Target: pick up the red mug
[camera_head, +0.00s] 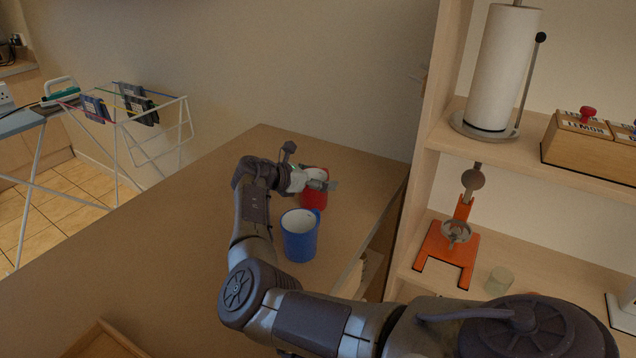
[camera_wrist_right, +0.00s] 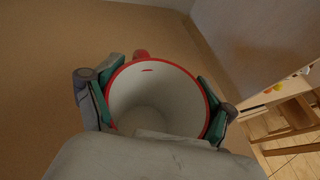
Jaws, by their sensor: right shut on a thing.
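The red mug (camera_head: 313,198) is upright at the back of the brown counter (camera_head: 190,240), near the wall. In the right wrist view the mug (camera_wrist_right: 155,97) shows its white inside and red rim, with a bit of the red handle at the top. My right gripper (camera_head: 318,183) is at the mug, its two green-padded fingers (camera_wrist_right: 155,95) on opposite outer sides of it, shut on it. I cannot tell whether the mug touches the counter. The left gripper is not in view.
A blue mug (camera_head: 299,236) stands on the counter in front of the red mug, close beside my right arm. A shelf unit (camera_head: 425,130) at the right holds a paper roll (camera_head: 503,68) and an orange stand (camera_head: 447,245). The left of the counter is clear.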

